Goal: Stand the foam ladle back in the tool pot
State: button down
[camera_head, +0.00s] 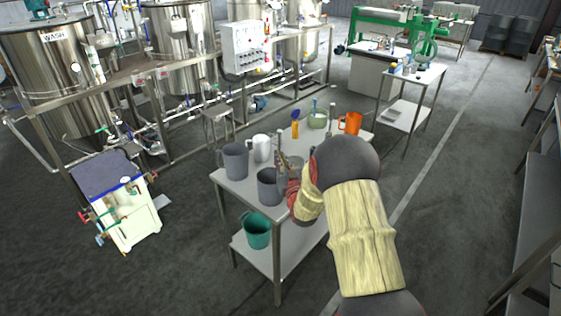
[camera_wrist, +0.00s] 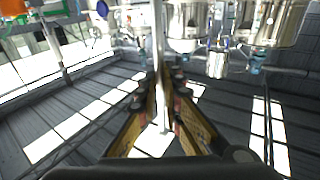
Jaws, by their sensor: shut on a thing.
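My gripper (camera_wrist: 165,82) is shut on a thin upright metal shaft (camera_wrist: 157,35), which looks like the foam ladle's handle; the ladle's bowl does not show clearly. In the head view my gripper (camera_head: 283,165) is over the steel table, just above and right of a dark grey vessel (camera_head: 269,188), partly hidden by my arm. A pale green pot (camera_head: 318,120) with a blue-handled tool in it stands toward the far end of the table. I cannot tell for sure which vessel is the tool pot.
The steel table (camera_head: 234,186) also holds a grey jug (camera_head: 235,161), a white jug (camera_head: 261,148), a blue-and-orange item (camera_head: 295,127) and an orange jug (camera_head: 351,122). A teal bucket (camera_head: 257,231) is on its lower shelf. Open floor lies to the right.

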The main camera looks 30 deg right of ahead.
jog(key=shift+f, duration=0.4)
jog(key=c, duration=2)
grip_release()
jog(key=shift+o, duration=0.2)
jog(key=shift+r, duration=0.1)
